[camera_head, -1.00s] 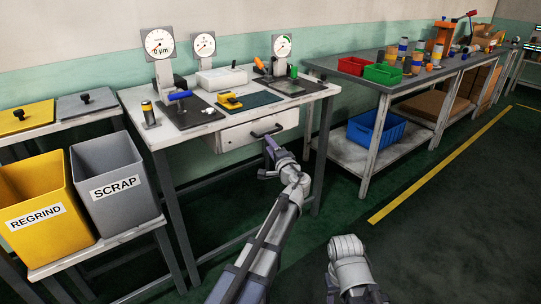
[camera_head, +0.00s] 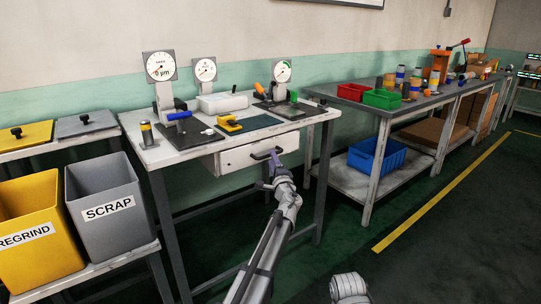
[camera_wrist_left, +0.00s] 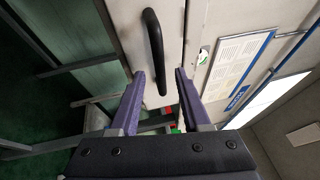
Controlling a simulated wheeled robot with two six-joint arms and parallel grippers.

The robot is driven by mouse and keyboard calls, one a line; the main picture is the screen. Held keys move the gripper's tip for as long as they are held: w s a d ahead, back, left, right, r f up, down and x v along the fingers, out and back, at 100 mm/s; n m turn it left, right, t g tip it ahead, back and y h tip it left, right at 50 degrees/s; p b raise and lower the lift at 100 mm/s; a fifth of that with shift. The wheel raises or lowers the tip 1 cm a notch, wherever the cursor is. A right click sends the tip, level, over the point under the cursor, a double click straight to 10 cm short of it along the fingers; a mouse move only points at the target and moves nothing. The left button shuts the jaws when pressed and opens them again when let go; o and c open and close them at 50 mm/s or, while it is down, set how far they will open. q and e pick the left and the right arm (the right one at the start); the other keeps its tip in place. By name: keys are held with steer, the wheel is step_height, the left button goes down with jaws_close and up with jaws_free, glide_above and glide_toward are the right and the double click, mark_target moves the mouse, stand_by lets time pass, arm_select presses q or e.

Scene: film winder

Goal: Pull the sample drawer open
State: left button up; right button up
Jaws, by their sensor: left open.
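The sample drawer (camera_head: 236,160) has a pale front and sits under the right part of the white workbench top. Its black bar handle (camera_head: 262,155) is on the front. My left gripper (camera_head: 271,169) is at the handle, with its purple fingers open. In the left wrist view, the handle (camera_wrist_left: 154,45) runs lengthwise ahead of the open left gripper (camera_wrist_left: 160,75), and its near end lies between the fingertips. I cannot tell whether either finger touches it. My right gripper is not visible; only part of my right arm shows at the bottom edge.
Dial gauges (camera_head: 160,66), a yellow tool (camera_head: 229,125) and dark mats stand on the bench (camera_head: 172,155). Grey scrap (camera_head: 105,212) and yellow regrind (camera_head: 40,240) bins are at left. A second bench with a blue bin (camera_head: 377,157) is at right. Floor in front is open.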

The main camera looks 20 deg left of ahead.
arm_select(q)
steer(key=x, duration=0.3)
steer(key=shift+w+a, duration=0.2)
steer(key=shift+w, duration=0.1)
jaws_close()
stand_by(1.2)
